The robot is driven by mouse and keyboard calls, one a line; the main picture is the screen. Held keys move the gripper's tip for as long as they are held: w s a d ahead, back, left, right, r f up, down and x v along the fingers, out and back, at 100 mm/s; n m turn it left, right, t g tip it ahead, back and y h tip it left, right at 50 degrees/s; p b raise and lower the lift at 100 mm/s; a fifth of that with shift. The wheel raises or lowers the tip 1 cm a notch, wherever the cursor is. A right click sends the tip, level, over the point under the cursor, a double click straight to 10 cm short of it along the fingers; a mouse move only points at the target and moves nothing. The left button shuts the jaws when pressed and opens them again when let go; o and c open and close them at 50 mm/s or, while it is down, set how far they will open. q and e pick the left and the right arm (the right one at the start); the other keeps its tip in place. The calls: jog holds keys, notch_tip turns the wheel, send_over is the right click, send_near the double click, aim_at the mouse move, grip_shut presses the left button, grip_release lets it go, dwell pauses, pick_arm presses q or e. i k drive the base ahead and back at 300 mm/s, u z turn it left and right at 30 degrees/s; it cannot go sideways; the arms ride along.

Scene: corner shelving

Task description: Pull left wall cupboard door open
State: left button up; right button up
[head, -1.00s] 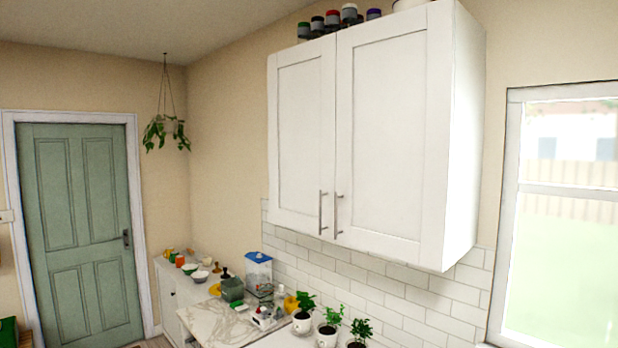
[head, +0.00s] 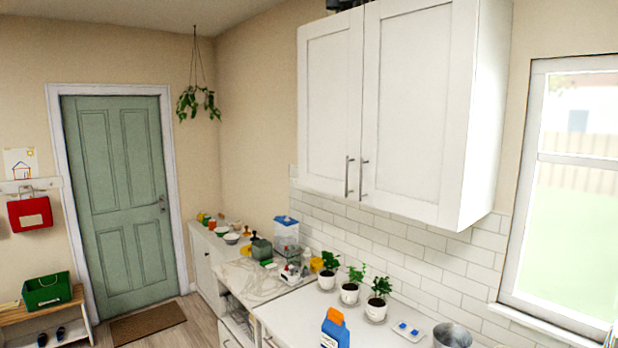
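The white wall cupboard hangs on the wall right of centre in the head view. Its left door (head: 328,110) is the narrower one and is shut, with a vertical metal bar handle (head: 348,176) near its lower right edge. The right door (head: 414,115) is also shut, with its own bar handle (head: 364,178) close beside the first. Neither of my grippers shows in the head view.
Below the cupboard, a white counter (head: 290,314) carries several potted plants (head: 350,285), a blue carton (head: 335,330), a small tray (head: 408,331) and a metal pot (head: 452,336). A window (head: 570,190) is at right. A green door (head: 118,185) is at left.

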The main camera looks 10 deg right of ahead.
aim_at(330, 52)
jog(key=u, duration=0.15)
jog(key=i, duration=0.9)
jog(key=z, duration=0.3)
